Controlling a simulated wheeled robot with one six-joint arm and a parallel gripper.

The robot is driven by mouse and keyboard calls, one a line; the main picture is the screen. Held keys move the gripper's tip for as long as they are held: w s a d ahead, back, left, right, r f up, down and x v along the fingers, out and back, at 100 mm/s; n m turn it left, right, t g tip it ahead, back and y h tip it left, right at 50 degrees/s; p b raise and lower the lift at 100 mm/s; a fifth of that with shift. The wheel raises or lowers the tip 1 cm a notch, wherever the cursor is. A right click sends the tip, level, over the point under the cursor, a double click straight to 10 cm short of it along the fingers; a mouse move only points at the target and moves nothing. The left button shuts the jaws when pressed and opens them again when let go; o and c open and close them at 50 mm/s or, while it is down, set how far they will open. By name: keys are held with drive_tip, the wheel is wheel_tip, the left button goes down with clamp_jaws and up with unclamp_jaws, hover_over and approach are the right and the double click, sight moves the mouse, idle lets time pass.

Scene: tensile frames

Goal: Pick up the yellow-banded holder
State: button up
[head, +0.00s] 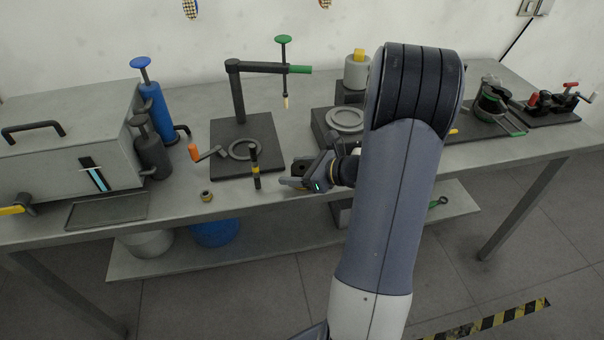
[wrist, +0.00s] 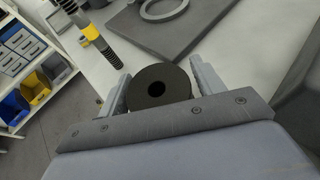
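The yellow-banded holder (head: 256,168) is a slim dark rod with a yellow band, standing upright by the front edge of the black base plate in the head view. It also shows at the upper left in the wrist view (wrist: 92,31), outside my fingers. My gripper (head: 303,171) is to the right of this rod, low over the bench's front part. Its fingers are apart in the wrist view (wrist: 162,80). A dark round piece with a central hole (wrist: 168,74) sits between them, with little room on each side. I cannot make out firm contact.
The black plate (head: 225,136) bears a grey ring and a post with a green-handled arm (head: 262,67). A small brass piece (head: 206,196) lies left of the rod. A grey ring on a block (head: 345,119) stands behind my gripper. The bench's front edge is close.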

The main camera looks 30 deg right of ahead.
drive_tip(key=c, duration=1.3)
drive_tip(key=shift+r, duration=0.1)
clamp_jaws()
